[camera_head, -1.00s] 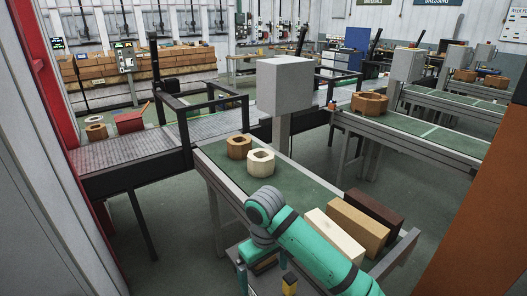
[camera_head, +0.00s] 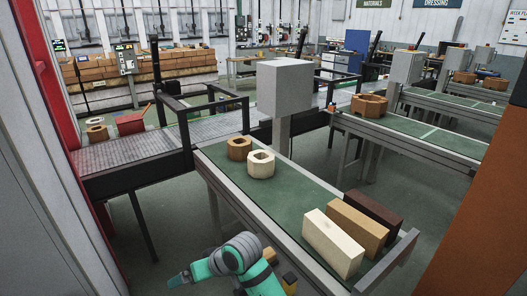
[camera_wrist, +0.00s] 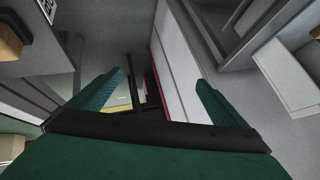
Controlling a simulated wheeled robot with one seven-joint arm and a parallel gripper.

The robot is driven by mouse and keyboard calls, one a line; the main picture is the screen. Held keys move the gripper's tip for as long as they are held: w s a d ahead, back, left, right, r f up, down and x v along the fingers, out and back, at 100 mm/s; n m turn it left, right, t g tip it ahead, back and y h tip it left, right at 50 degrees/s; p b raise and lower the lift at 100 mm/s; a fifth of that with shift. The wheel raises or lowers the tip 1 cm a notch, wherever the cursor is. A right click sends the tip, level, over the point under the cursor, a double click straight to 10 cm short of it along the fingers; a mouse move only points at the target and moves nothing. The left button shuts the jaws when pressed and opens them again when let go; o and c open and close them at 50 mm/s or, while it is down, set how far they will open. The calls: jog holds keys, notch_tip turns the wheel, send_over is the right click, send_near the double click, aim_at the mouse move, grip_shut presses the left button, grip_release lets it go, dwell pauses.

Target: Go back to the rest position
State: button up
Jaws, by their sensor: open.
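My gripper shows in the wrist view (camera_wrist: 160,88) with its two green fingers spread wide and nothing between them. Past the fingers are floor, a pale panel and a red strip. In the head view my green arm (camera_head: 235,262) is folded low at the bottom centre, in front of the near conveyor's side. The fingertips cannot be made out there. The arm is clear of the blocks on the belt.
The near green conveyor (camera_head: 290,203) carries a cream hexagonal ring (camera_head: 261,170), a brown ring (camera_head: 239,154), and cream (camera_head: 328,250), tan (camera_head: 362,222) and dark brown (camera_head: 378,212) blocks. A grey box on a post (camera_head: 285,88) stands behind. Floor is clear left of my arm.

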jog(key=s+a+m+t+y, duration=0.2)
jog(key=a+m+t+y, duration=0.25)
jog(key=a+t, duration=0.2)
jog(key=s+d+f+m+t+h, duration=0.35)
jog(key=s+d+f, duration=0.3)
jog(key=s, duration=0.25)
jog(key=s+d+f+m+t+h, duration=0.2)
jog(key=s+d+f+m+h, duration=0.25)
jog(key=s+d, duration=0.4)
jog(key=s+d+r+n+h, duration=0.1)
jog(key=s+d+n+h, duration=0.1)
jog(key=s+d, duration=0.3)
jog(key=s+d+r+n+h, duration=0.2)
jog(key=s+d, duration=0.4)
jog(key=s, duration=0.8)
jog(key=shift+s+r+n, duration=0.15)
jog(key=shift+r+n, duration=0.15)
jog(key=shift+n, duration=0.45)
jog(key=shift+d, duration=0.1)
